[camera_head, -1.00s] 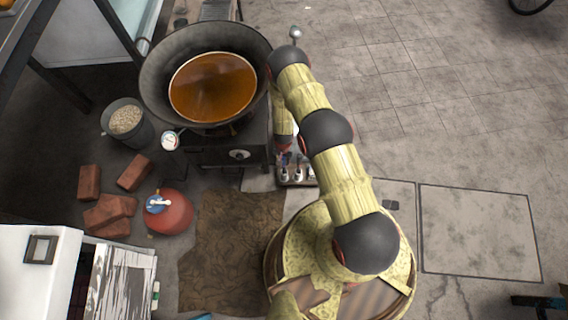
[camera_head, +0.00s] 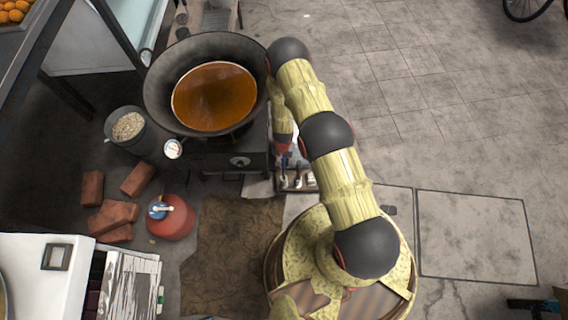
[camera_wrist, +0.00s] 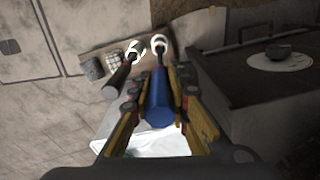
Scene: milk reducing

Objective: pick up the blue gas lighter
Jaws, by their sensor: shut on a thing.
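The blue gas lighter (camera_wrist: 160,108) shows in the wrist view, its blue handle lying lengthwise between my two fingers and its pale ring-shaped end pointing away from me. My gripper (camera_wrist: 158,80) is shut on it, with a finger along each side. In the head view my gripper (camera_head: 285,150) hangs beside the stove, over a small tray (camera_head: 310,181), and my arm hides much of that spot.
A similar dark lighter (camera_wrist: 118,80) lies just left of the blue one. Two small containers (camera_wrist: 93,68) stand beyond it. The stove (camera_head: 228,160) with a large wok (camera_head: 160,95) of orange-brown liquid is close to the left of my arm. Open floor lies to the right.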

